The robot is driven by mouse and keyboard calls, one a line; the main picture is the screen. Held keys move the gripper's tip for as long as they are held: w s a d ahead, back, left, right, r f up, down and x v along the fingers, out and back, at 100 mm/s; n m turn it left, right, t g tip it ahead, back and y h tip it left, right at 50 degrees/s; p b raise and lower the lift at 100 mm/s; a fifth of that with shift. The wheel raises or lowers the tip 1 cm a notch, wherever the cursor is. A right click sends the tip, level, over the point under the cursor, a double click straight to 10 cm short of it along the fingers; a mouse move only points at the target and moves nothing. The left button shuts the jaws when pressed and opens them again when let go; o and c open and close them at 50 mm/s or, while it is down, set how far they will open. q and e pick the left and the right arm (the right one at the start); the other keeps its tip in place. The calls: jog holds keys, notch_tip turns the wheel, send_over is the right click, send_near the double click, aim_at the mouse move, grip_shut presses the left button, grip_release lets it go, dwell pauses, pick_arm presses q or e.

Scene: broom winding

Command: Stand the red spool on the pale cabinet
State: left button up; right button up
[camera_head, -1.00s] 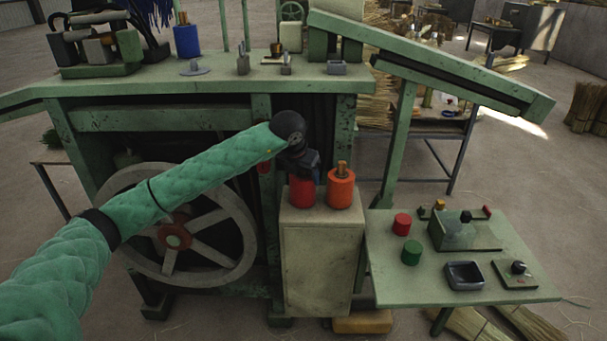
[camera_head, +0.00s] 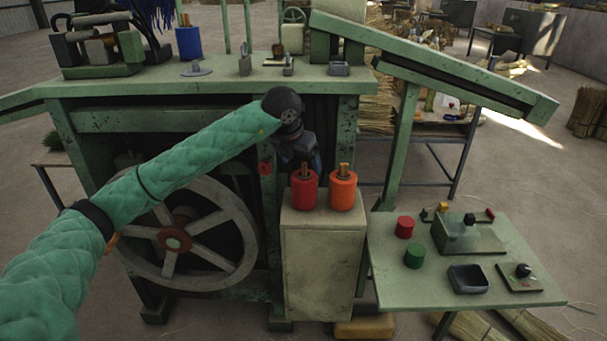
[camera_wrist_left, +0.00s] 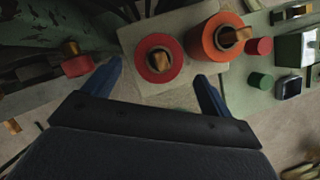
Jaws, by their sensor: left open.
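The red spool (camera_head: 304,190) stands upright on the left part of the top of the pale cabinet (camera_head: 322,262). In the left wrist view the red spool (camera_wrist_left: 159,58) shows from above, with its wooden core in the middle. An orange spool (camera_head: 343,190) stands close on its right. My left gripper (camera_head: 304,160) is just above and behind the red spool. In the left wrist view its two blue fingers (camera_wrist_left: 158,80) are open and apart, with nothing held between them. My right gripper is in no view.
A green side table (camera_head: 430,290) at the right holds red and green cylinders, a control box and a dark tray (camera_head: 467,279). The green machine with its spoked wheel (camera_head: 175,238) stands at the left of the cabinet. A blue spool (camera_head: 188,42) stands on the machine's top.

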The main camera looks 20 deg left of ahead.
pick_arm(q)
jog(key=v, duration=0.4)
jog(key=shift+b, duration=0.3)
jog(key=shift+s+r, duration=0.2)
jog(key=shift+r, duration=0.25)
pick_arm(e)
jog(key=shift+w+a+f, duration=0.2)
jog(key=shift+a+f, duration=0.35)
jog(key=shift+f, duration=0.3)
